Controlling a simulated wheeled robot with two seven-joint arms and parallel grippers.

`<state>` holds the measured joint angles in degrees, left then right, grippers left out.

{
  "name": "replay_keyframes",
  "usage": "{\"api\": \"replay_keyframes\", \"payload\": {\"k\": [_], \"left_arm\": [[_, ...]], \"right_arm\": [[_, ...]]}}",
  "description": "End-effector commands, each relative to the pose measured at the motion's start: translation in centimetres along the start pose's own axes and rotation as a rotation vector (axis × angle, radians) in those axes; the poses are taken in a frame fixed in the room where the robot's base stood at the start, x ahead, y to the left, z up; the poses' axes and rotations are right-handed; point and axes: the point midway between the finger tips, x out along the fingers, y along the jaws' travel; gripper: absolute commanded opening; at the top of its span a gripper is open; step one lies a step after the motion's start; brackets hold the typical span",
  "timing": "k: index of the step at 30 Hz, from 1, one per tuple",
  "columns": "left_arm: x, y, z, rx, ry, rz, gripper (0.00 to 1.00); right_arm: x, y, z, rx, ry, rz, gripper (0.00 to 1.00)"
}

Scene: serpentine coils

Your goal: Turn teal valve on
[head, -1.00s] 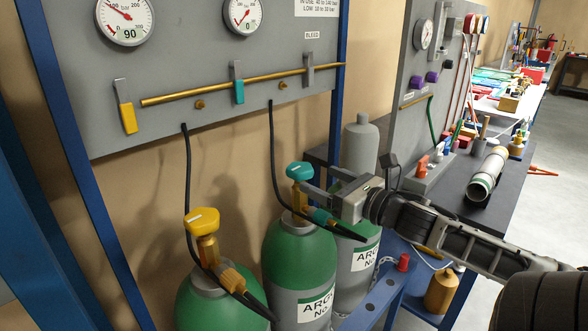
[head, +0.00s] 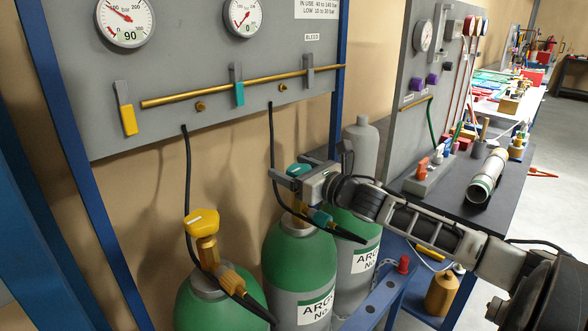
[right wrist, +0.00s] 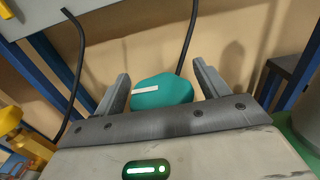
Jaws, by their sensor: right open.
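The teal valve knob (head: 298,170) sits on top of the middle green gas cylinder (head: 298,250), mostly hidden behind my right gripper in the head view. In the right wrist view the teal knob (right wrist: 165,93), with a white stripe, lies between the two fingers. My right gripper (head: 288,172) is open around it, with a gap visible at each side in the right wrist view (right wrist: 160,74). A teal lever (head: 238,84) on the grey panel points down. My left gripper is out of view.
A yellow valve knob (head: 202,222) tops the cylinder at left. A black hose (head: 273,150) runs down beside my right gripper. Two gauges (head: 126,20) and a yellow lever (head: 127,108) are on the panel. A dark bench (head: 455,185) stands at right.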

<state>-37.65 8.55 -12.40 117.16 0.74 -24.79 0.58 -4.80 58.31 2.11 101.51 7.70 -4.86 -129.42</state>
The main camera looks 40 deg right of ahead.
Motion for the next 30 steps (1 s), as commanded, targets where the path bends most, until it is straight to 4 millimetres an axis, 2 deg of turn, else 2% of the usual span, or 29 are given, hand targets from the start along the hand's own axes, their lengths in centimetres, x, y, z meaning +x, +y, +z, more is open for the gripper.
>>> {"api": "replay_keyframes", "payload": {"k": [3,4,6,9,20,30], "left_arm": [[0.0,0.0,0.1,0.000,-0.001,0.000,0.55],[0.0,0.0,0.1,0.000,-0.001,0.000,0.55],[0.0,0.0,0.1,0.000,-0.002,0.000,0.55],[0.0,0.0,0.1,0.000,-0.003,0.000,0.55],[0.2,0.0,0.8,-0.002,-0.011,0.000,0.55],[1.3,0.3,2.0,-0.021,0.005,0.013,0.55]], "right_arm": [[0.0,0.0,0.0,0.000,0.000,0.000,0.74],[0.0,0.0,0.0,0.000,0.000,0.000,0.71],[0.0,0.0,0.0,0.000,0.000,0.000,0.51],[0.0,0.0,0.0,0.000,0.000,0.000,0.29],[0.0,0.0,-0.1,-0.006,0.001,0.043,0.29],[-0.1,0.3,-0.5,-0.009,0.000,0.269,0.29]]}}
